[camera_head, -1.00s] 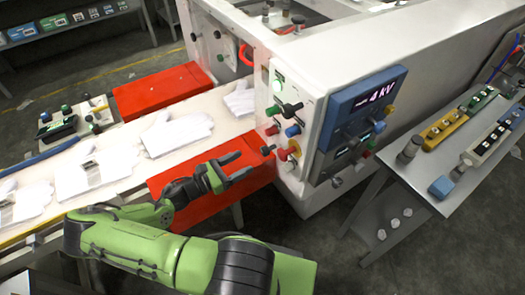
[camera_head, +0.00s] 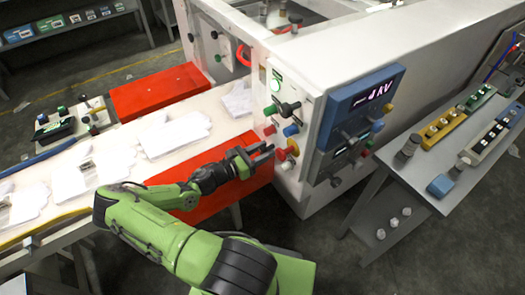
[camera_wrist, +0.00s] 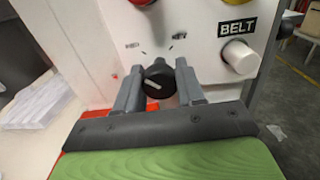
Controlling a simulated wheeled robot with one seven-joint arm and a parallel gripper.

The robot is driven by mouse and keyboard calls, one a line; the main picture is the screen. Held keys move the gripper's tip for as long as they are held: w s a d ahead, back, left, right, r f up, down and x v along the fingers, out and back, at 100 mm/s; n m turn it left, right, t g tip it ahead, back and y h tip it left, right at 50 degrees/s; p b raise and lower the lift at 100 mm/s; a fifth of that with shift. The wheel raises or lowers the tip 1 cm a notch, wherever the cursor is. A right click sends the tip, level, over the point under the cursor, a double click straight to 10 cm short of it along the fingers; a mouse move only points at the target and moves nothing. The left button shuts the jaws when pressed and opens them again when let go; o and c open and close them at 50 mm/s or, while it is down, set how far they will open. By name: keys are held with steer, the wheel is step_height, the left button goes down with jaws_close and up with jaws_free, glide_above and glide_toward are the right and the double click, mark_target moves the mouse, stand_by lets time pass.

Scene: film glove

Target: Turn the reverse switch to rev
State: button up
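A black rotary switch (camera_wrist: 159,80) with a pale pointer mark sits low on the white panel in the wrist view. Two small labels stand above it, one to each side, too blurred to read surely. The pale mark lies towards the knob's left side. My gripper (camera_wrist: 160,88) has one finger on each side of the knob, with the tips close to it; I cannot tell whether they touch. In the head view my gripper (camera_head: 262,154) is at the panel's lower left, fingers apart, and covers the switch.
A white knob (camera_wrist: 238,55) labelled BELT is right of the switch, with a yellow button (camera_wrist: 240,2) above. In the head view, red (camera_head: 270,130) and green (camera_head: 288,108) controls are above my gripper. The glove conveyor (camera_head: 200,110) runs at left, with red panels beside it.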

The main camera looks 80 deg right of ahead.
steer(key=shift+c, duration=1.3)
steer(key=shift+m, duration=0.3)
steer(key=m, duration=0.3)
steer(key=m+b, duration=0.1)
steer(key=m, duration=0.4)
steer(key=shift+f+b, duration=0.1)
steer(key=shift+b, duration=0.25)
steer(key=m+b, duration=0.2)
steer(key=m, duration=0.3)
steer(key=shift+m+b, duration=1.15)
steer(key=shift+m, duration=0.95)
